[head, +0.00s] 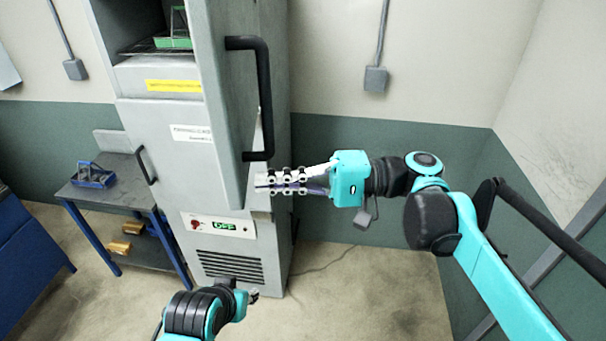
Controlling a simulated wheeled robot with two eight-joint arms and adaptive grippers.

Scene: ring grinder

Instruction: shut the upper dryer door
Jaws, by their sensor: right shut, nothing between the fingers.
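The grey dryer (162,108) stands against the back wall. Its upper door (222,100) is swung open towards me, seen nearly edge-on, with a long black handle (264,95) on its right-hand face. My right gripper (262,181) is shut and empty, pointing left, just below the handle's lower end and close to the door's lower right side. I cannot tell whether it touches the door. My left gripper (253,293) is low in front of the dryer; its fingers are too small to read.
A green tray (173,42) sits on a rack in the open upper compartment. A smaller black handle (146,165) is below left. A control panel (218,225) reads OFF. A metal table (105,190) with a blue holder (93,176) stands left.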

